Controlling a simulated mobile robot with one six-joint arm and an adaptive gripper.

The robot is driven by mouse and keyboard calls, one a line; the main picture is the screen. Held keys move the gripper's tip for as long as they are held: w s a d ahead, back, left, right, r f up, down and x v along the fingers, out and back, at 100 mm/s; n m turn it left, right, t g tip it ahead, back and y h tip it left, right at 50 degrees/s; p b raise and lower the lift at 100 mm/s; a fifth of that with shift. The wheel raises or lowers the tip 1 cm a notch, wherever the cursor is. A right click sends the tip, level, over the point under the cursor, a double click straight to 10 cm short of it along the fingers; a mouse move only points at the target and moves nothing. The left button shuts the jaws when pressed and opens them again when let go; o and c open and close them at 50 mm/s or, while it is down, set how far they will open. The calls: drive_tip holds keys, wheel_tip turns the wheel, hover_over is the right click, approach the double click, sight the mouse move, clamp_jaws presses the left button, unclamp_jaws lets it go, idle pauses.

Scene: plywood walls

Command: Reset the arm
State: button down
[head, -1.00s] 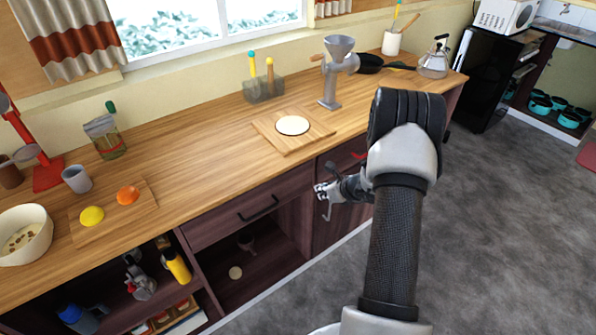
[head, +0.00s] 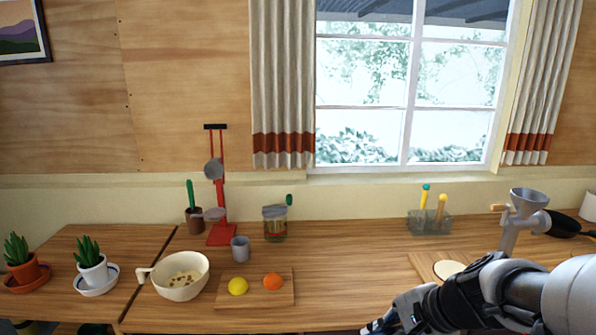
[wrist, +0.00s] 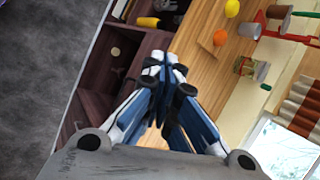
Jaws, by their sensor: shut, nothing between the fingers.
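My arm reaches in from the right edge of the head view, low over the front of the wooden counter (head: 350,258). My gripper (head: 378,326) is at the bottom edge of that view, near the counter's front. In the wrist view my gripper (wrist: 164,64) is shut, its fingertips together with nothing between them. It touches nothing that I can see. The counter front and open shelves lie beyond the fingertips there.
A cutting board (head: 217,297) holds a lemon (head: 238,286) and an orange (head: 273,281). A bowl (head: 181,277), grey cup (head: 240,249), jar (head: 275,223) and red stand (head: 221,234) are nearby. A grinder (head: 520,218) stands behind my arm. Open floor (wrist: 45,60) lies left in the wrist view.

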drive_tip(key=s+r+n+h, duration=0.1)
drive_tip(key=s+n+h, duration=0.1)
drive_tip(key=s+n, duration=0.4)
drive_tip(key=s+a+r+n+h, duration=0.1)
drive_tip(key=s+r+n+h, duration=0.1)
drive_tip(key=s+n, duration=0.5)
drive_tip(key=s, duration=0.6)
drive_tip(key=shift+s+a+r+g+h, duration=0.15)
drive_tip(key=shift+s+r+g+h, duration=0.15)
drive_tip(key=shift+g+h, duration=0.1)
